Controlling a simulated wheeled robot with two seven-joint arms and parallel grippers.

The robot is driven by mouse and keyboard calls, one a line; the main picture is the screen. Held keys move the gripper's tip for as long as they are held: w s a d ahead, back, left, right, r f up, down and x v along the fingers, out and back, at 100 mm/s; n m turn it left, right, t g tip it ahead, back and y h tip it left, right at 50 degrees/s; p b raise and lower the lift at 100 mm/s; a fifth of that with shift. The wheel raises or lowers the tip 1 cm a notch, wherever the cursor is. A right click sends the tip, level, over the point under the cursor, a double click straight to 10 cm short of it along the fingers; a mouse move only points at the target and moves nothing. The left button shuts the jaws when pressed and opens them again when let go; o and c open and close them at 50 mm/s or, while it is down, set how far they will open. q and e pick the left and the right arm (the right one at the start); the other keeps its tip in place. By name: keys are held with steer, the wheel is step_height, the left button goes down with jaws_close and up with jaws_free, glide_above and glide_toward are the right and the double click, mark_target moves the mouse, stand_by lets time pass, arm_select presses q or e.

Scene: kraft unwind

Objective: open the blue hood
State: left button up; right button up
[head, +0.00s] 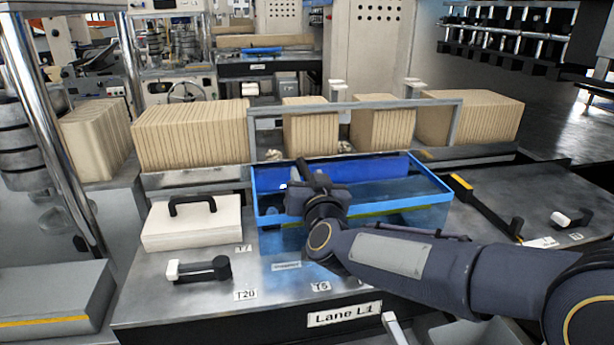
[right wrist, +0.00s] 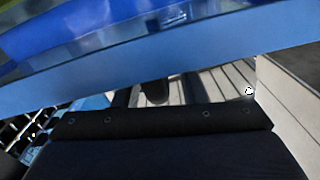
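The blue hood (head: 410,201) is a box with a bright blue frame and see-through bluish panels, at the middle of the metal bench in the head view. It appears to lie low over the bench, with no raised panel visible. My right gripper (head: 308,176) is over the hood's left part, close to its back edge. Contact cannot be made out. In the right wrist view a blue bar of the hood (right wrist: 150,75) runs across, close in front of the dark gripper body. The fingertips are mostly hidden, so their opening is unclear. My left gripper is out of view.
A pale box lid with a black handle (head: 192,222) stands left of the hood. Rows of brown kraft sheets (head: 190,136) stand behind, with a grey metal frame (head: 355,105). A black lever with a yellow end (head: 487,207) is at right.

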steer(key=shift+w, duration=0.25)
steer(key=shift+c, duration=0.5)
jaws_close()
